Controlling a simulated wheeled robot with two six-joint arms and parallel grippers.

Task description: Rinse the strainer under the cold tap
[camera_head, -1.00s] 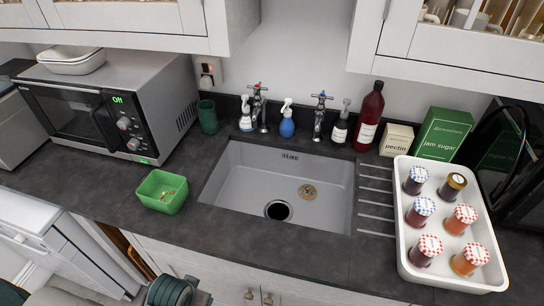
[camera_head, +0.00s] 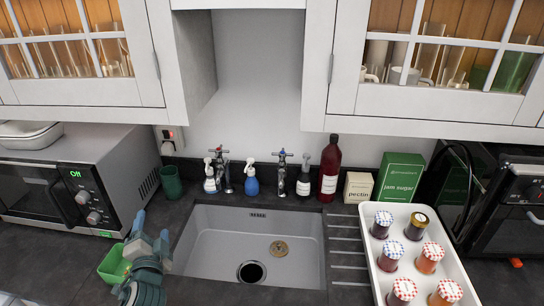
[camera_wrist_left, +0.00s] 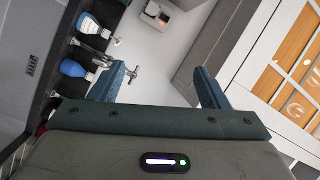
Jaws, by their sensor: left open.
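The strainer, a small brass-coloured perforated disc (camera_head: 279,248), lies on the floor of the pale sink (camera_head: 206,240), behind and right of the dark drain hole (camera_head: 251,272). Two chrome taps stand behind the sink, a left tap (camera_head: 224,172) and a right tap (camera_head: 282,172). My left gripper (camera_head: 152,238) is raised beside the sink's left edge, partly in front of the green tub, and apart from the strainer. In the left wrist view its two fingers (camera_wrist_left: 160,86) are spread and empty. My right gripper is out of view.
A green tub (camera_head: 113,264) stands left of the sink. Spray bottles (camera_head: 252,180), a soap bottle (camera_head: 304,180) and a red bottle (camera_head: 329,170) line the back. A white tray of jars (camera_head: 372,262) fills the right side. Cabinets (camera_head: 416,75) overhang the counter; a microwave (camera_head: 120,185) stands left.

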